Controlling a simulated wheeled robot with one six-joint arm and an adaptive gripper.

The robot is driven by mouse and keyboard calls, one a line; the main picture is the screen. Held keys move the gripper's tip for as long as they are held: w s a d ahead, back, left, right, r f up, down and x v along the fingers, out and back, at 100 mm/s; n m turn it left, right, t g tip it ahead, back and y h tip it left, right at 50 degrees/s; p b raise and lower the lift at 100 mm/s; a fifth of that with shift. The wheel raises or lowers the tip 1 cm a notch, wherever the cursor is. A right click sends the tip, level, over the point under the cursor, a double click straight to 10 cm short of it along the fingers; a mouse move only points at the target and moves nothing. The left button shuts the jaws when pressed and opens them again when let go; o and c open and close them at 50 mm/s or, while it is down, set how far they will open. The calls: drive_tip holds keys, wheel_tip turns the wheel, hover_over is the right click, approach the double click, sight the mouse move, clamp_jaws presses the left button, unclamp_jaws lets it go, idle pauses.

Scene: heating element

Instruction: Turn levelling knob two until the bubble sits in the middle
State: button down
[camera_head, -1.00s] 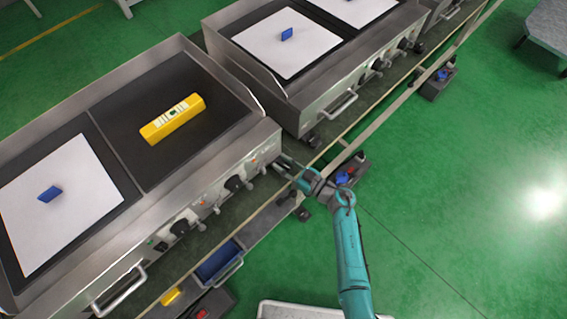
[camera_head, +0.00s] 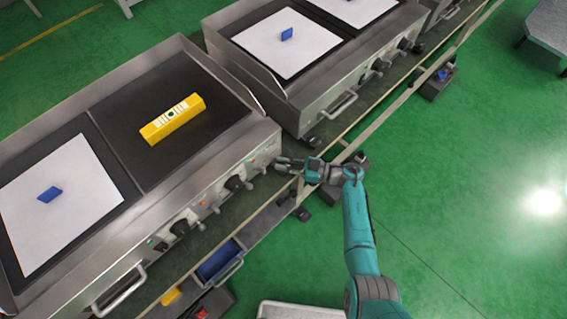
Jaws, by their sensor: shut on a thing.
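A yellow spirit level (camera_head: 186,109) lies on the dark right-hand plate of the near steel griddle (camera_head: 215,139). Its small green vial shows on the top face, but it is too small here to tell exactly where the bubble sits. My gripper (camera_head: 280,163) is at the right end of the griddle's front, with its fingers pointing left. It is shut on a small knob there, mostly hidden by the fingers. Other knobs stand along the front panel, such as a black knob (camera_head: 234,183) and another black knob (camera_head: 180,227).
A second griddle (camera_head: 300,92) stands behind to the right. A white sheet with a blue block (camera_head: 50,194) lies on the near griddle's left plate. A rail runs below the front, with a blue open drawer (camera_head: 217,262).

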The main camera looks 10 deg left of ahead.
drive_tip(key=shift+g, duration=0.3)
drive_tip(key=c, duration=1.2)
unclamp_jaws()
drive_tip(key=shift+o, duration=0.2)
drive_tip(key=d, duration=1.2)
drive_tip(key=shift+s, duration=0.25)
